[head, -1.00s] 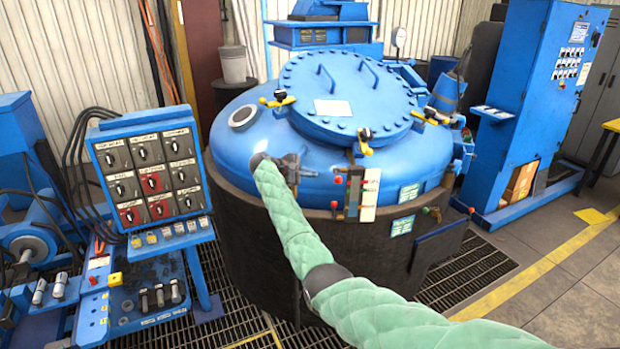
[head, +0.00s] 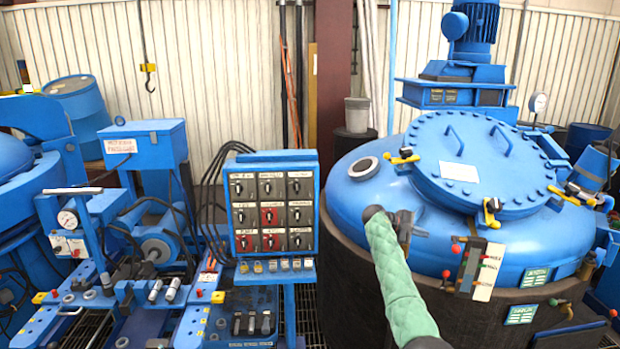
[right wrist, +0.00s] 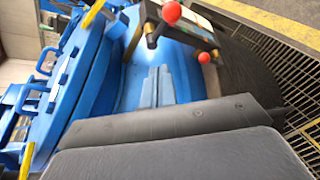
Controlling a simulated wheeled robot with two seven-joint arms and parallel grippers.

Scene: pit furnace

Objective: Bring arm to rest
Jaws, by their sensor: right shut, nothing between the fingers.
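My right arm, in a green quilted sleeve, reaches up from the bottom of the head view. My right gripper (head: 404,228) is dark, shut and empty, in front of the blue domed vessel (head: 460,245). In the right wrist view its two fingers (right wrist: 156,88) lie side by side against the blue vessel behind. Whether they touch the vessel I cannot tell. My left gripper is in neither view.
Red-knobbed levers (head: 463,265) stick out of the vessel's front, right of my gripper. They also show close by in the right wrist view (right wrist: 171,12). A blue switch panel (head: 272,207) stands to the left. Yellow-handled clamps (head: 490,212) ring the lid (head: 480,165).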

